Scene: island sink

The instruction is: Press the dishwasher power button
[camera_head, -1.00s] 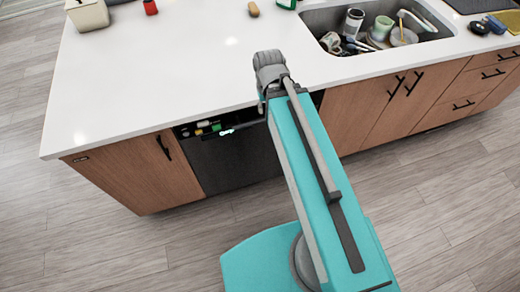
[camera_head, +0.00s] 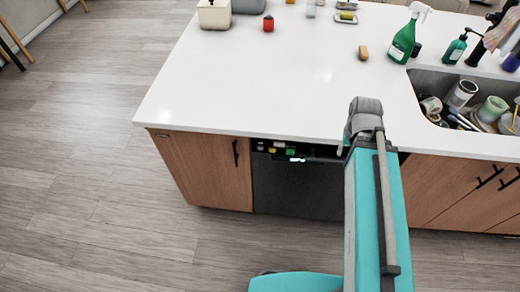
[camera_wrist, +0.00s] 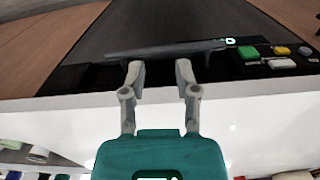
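The dark dishwasher (camera_head: 300,188) is built into the island front, its right part hidden behind my arm. Its control strip along the top edge has a lit display (camera_head: 297,159) and green (camera_head: 290,152) and yellow (camera_head: 274,150) buttons. The wrist view, turned over, shows the lit display (camera_wrist: 230,41), a green button (camera_wrist: 249,53), a yellow button (camera_wrist: 281,50), a white one (camera_wrist: 282,63) and a round knob (camera_wrist: 304,50). I cannot tell which is the power button. My gripper (camera_wrist: 158,70) is open and empty by the handle bar (camera_wrist: 165,49), left of the buttons; contact is unclear.
The white countertop (camera_head: 240,85) overhangs the dishwasher. A wooden cabinet door (camera_head: 205,172) is left of the dishwasher. The floor (camera_head: 100,200) in front is clear.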

